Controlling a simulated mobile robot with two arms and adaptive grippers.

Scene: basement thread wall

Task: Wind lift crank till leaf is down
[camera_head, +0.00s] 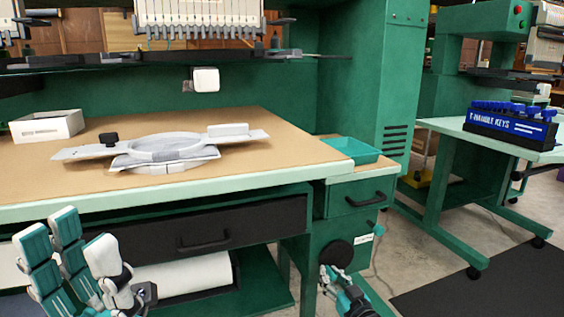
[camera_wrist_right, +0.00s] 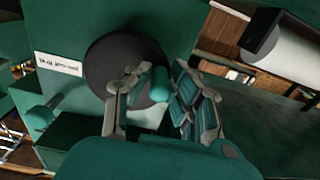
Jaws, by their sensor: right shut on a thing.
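The lift crank shows as a black round disc (camera_head: 338,253) on the green cabinet's front below the drawer. In the right wrist view the black disc (camera_wrist_right: 105,70) has a teal grip knob (camera_wrist_right: 157,84) in front of it. My right gripper (camera_wrist_right: 155,90) is shut on that knob, its fingers on either side. In the head view my right gripper (camera_head: 335,278) is at the disc's lower edge. The brown tabletop (camera_head: 270,130) with a mint edge looks level; I cannot tell which part is the leaf. My left gripper (camera_head: 75,250) is open and empty, in front of the table.
A flat grey hoop frame (camera_head: 165,148) and a white box (camera_head: 47,127) lie on the tabletop. A teal tray (camera_head: 350,150) sits at its right end. A second teal lever (camera_head: 375,227) and a white label (camera_head: 363,239) are beside the disc.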

